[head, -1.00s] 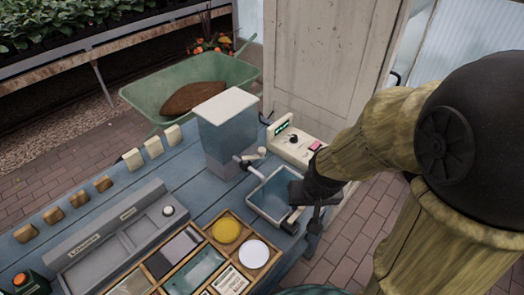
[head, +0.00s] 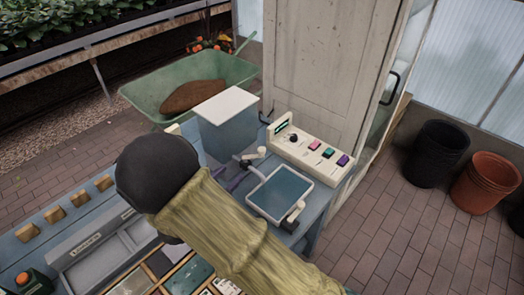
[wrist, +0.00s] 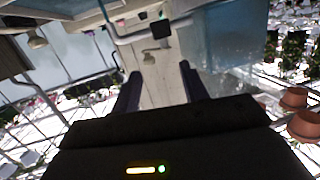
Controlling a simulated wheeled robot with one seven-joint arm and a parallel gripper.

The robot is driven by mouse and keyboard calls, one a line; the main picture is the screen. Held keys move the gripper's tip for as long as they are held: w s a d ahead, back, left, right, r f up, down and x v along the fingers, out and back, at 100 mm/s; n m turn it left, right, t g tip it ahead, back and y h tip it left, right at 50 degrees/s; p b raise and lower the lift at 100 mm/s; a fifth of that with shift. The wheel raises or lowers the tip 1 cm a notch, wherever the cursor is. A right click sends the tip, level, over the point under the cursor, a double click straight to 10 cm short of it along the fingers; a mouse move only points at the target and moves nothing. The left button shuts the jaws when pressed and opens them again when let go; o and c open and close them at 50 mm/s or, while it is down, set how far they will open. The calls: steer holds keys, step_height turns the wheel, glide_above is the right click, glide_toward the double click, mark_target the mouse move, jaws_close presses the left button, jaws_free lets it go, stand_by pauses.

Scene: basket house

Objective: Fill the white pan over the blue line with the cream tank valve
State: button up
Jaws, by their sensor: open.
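The white pan (head: 254,200) sits at the right end of the blue bench, with a flat dark teal surface inside that looks like water. I cannot make out the blue line. The tank (head: 224,132), blue-grey with a cream lid, stands behind it to the left. The small cream valve (head: 255,153) is low on the tank's right side, beside a grey spout (head: 252,168) that reaches toward the pan. My gripper (head: 236,180) is left of the spout, mostly hidden by my arm. In the wrist view my gripper (wrist: 158,78) has its two purple fingers apart with nothing between them.
A cream control panel (head: 312,150) with a knob and coloured buttons stands behind the pan. A wooden divided tray (head: 170,262) and a grey tray (head: 90,250) lie to the left, partly behind my arm. A green wheelbarrow (head: 150,95) stands behind the bench.

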mark_target(262, 148)
steer(key=s+h, duration=0.1)
steer(key=s, duration=0.1)
steer(key=s+a+h, duration=0.1)
steer(key=s, duration=0.1)
steer(key=shift+r+m+h, duration=0.15)
steer(key=shift+m+h, duration=0.15)
steer(key=shift+m, duration=0.1)
steer(key=shift+w, duration=0.1)
steer(key=p+x, duration=0.1)
steer(key=x, duration=0.7)
steer(key=p+x, duration=0.1)
steer(key=x, duration=0.8)
steer(key=shift+w+r, duration=0.2)
steer(key=shift+w, duration=0.05)
steer(key=c, duration=0.9)
steer(key=shift+c, duration=0.2)
